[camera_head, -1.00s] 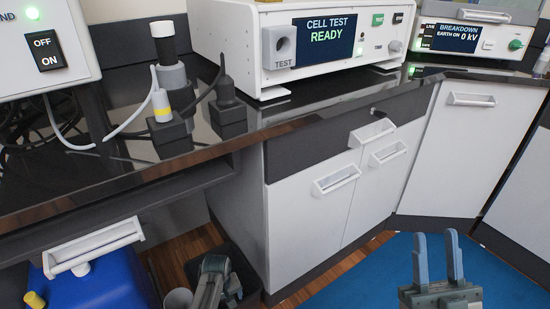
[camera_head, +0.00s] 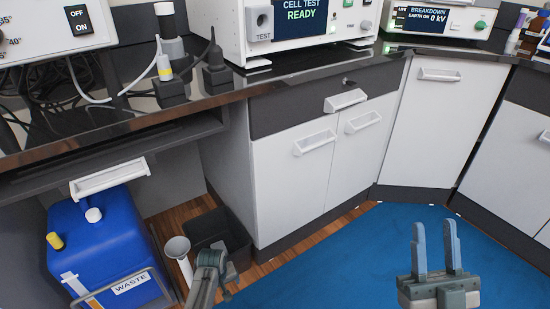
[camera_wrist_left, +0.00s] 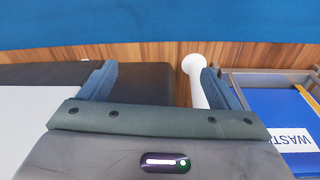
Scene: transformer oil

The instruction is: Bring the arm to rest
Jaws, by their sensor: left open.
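My right gripper (camera_head: 436,232) stands upright over the blue mat at the lower right of the head view. Its two fingers are apart with nothing between them. Part of my left gripper (camera_head: 210,272) shows at the bottom of the head view, in front of the dark bin. In the left wrist view, my left gripper (camera_wrist_left: 158,84) has its fingers wide apart and holds nothing.
A blue waste container (camera_head: 95,245) stands under the bench at left. A dark bin (camera_head: 232,230) stands near the white cabinets (camera_head: 295,185). The bench top (camera_head: 230,92) carries the test instruments. The blue mat (camera_head: 340,265) looks clear around my right gripper.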

